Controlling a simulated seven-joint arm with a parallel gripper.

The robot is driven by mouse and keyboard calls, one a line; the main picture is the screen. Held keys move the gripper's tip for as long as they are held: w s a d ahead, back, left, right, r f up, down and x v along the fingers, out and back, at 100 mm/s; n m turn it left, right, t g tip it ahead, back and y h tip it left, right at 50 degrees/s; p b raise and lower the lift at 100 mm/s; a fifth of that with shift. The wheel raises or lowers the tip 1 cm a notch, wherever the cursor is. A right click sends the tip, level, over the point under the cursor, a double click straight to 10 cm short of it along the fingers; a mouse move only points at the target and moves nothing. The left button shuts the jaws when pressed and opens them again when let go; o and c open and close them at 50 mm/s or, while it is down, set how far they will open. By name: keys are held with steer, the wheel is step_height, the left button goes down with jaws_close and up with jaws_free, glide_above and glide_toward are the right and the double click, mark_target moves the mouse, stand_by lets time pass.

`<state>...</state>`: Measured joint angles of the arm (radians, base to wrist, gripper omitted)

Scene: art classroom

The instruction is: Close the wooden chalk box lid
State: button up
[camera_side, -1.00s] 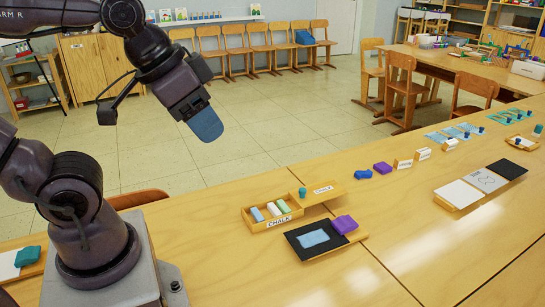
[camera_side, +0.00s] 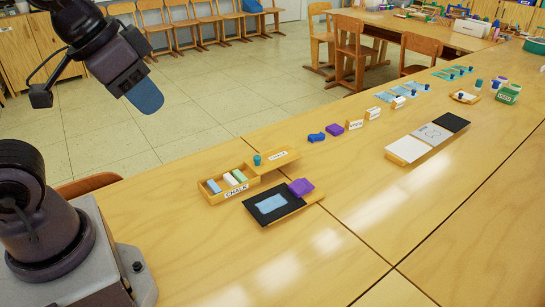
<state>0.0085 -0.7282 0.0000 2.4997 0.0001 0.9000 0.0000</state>
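The wooden chalk box (camera_side: 212,197) stands on the table left of the picture's middle, with a "CHALK" label on its front. It is open, and blue, white and green chalk pieces (camera_side: 231,179) show inside. A small teal knob (camera_side: 257,160) stands at the lid's end nearest the box. My gripper (camera_side: 146,97) hangs in the air above and left of the box, apart from it. Its blue fingers overlap in this view, so their gap is hidden.
A black board with a light blue panel (camera_side: 271,204) and a purple eraser (camera_side: 300,187) lies just in front of the lid. Blue and purple blocks (camera_side: 334,129), small labelled blocks and flat boards (camera_side: 427,139) lie farther right. The front table surface is clear.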

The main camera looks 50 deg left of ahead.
steer(key=shift+w+d+f+g, duration=0.2)
steer(key=shift+w+f+g, duration=0.75)
steer(key=shift+f, duration=0.25)
jaws_close()
steer(key=w+a+f+n+g+y, duration=0.1)
steer(key=w+f+n+g+y, duration=0.2)
steer(key=w+f, duration=0.85)
steer(key=w+a+f+n+g+y, duration=0.25)
steer(key=w+f, duration=0.65)
steer(key=w, duration=0.6)
steer(key=n+t+y, duration=0.1)
steer(key=n+y, duration=0.1)
steer(key=n, duration=0.3)
glide_toward(262, 162)
steer(key=f, duration=0.1)
steer(key=w+f, duration=0.2)
steer(key=f, duration=0.1)
steer(key=shift+a, duration=0.35)
steer(key=shift+s+a+r, duration=0.1)
steer(key=shift+s+a, duration=1.2)
steer(key=shift+a, duration=0.05)
